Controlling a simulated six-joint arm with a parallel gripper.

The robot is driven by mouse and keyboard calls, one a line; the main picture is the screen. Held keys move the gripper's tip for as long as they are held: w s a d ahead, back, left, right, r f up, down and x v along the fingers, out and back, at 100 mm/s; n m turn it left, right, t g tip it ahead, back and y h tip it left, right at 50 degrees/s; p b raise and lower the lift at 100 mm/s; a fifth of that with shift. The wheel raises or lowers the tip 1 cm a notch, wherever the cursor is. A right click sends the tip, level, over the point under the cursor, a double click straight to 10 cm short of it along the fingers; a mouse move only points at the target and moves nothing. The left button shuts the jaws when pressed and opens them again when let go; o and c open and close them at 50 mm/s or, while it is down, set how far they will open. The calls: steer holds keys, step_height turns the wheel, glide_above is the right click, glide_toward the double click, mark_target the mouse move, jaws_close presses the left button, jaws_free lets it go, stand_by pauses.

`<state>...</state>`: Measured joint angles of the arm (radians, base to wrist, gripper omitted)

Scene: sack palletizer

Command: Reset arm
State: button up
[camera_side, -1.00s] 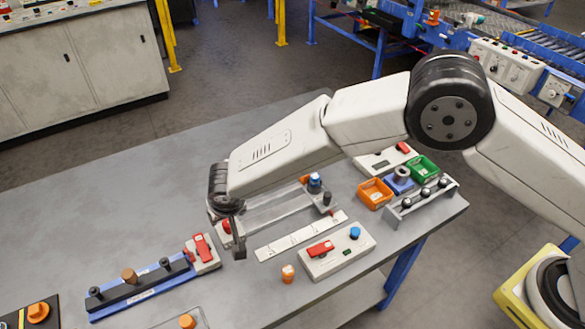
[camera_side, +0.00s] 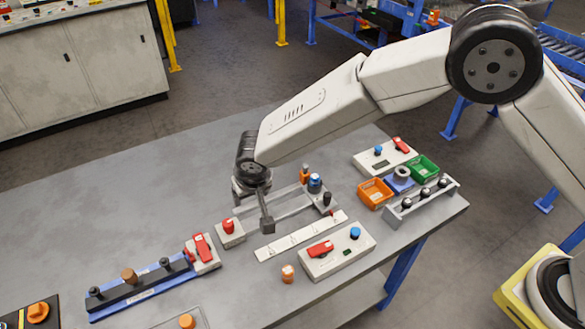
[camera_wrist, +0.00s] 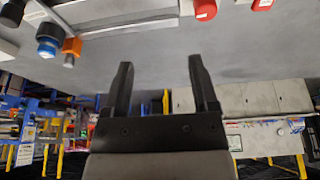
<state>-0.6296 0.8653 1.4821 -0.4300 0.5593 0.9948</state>
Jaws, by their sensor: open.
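My gripper (camera_side: 266,223) hangs above the table in the side view, over the left end of the grey rail frame (camera_side: 285,212). In the wrist view my gripper's (camera_wrist: 160,64) two dark fingers stand apart with nothing between them. In the side view its fingers overlap, so the gap does not show there. The gripper appears clear of the things on the table.
A red button box (camera_side: 230,235) stands just left of my gripper. A blue-topped knob (camera_side: 315,183) and an orange piece (camera_side: 305,172) stand to its right. A white strip (camera_side: 300,236) and control box (camera_side: 338,254) lie in front. The table's (camera_side: 110,190) back left is clear.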

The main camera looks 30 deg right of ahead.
steer(key=s+d+r+g, duration=0.1)
steer(key=s+d+r, duration=0.2)
steer(key=d, duration=0.6)
steer(key=s+d+r, duration=0.2)
steer(key=d+r, duration=0.1)
steer(key=d, duration=0.6)
steer(key=s+d+r, duration=0.1)
steer(key=s+d, duration=1.1)
steer(key=s, duration=0.3)
steer(key=shift+s+d+r, duration=0.2)
steer(key=shift+d+r, duration=0.05)
steer(key=shift+r, duration=0.05)
